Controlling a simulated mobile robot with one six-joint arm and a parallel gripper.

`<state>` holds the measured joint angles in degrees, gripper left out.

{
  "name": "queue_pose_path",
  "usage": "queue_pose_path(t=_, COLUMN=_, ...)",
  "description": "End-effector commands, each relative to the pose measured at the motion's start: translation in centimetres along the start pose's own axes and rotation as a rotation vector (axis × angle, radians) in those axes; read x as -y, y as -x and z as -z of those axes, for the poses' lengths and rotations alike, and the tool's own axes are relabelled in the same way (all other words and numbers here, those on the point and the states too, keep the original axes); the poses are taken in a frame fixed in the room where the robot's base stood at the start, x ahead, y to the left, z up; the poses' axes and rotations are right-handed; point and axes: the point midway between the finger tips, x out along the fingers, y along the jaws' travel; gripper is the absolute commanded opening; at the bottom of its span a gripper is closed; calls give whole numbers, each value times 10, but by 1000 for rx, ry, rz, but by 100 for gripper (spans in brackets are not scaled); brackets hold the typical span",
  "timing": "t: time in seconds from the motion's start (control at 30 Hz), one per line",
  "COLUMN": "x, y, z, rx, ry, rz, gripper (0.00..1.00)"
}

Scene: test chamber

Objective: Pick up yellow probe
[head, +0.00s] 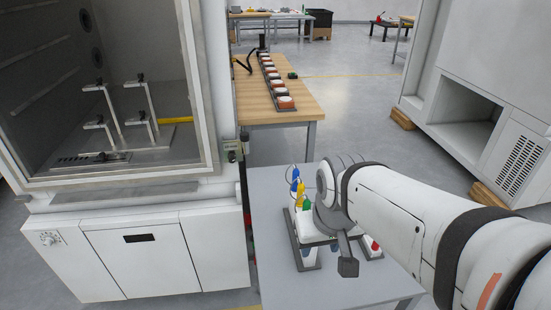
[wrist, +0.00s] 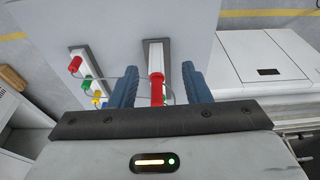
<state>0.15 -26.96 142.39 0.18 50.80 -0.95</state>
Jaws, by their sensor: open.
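The yellow probe (head: 300,193) stands in a row between a blue probe (head: 295,176) and a green probe (head: 306,204) on the small grey table in the head view. In the wrist view a small yellow piece (wrist: 96,98) shows at the lower left, beside a green piece (wrist: 86,84) and a red piece (wrist: 75,64). My gripper (wrist: 159,82) is open. A red part (wrist: 157,90) on a white bar appears between its fingers, and I cannot tell its depth. The yellow piece lies outside the fingers, to their left. In the head view my arm hides part of the table.
The small grey table (head: 268,185) has bare room at its left. A large white open chamber (head: 165,260) stands close to its left. A wooden table (head: 250,100) with a row of small containers is behind. Another white cabinet (head: 480,125) is at the right.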

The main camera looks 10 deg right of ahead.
Motion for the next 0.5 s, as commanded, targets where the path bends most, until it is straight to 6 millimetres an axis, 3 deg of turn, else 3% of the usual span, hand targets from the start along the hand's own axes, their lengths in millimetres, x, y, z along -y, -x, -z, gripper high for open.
queue_pose_path(t=0.1, x=-10, y=4, z=32, rx=-19, ry=15, rz=10, gripper=43)
queue_pose_path(t=0.3, x=-7, y=2, z=108, rx=-81, ry=77, rz=34, gripper=43)
queue_pose_path(t=0.5, x=-7, y=-7, z=162, rx=-132, ry=122, rz=44, gripper=43)
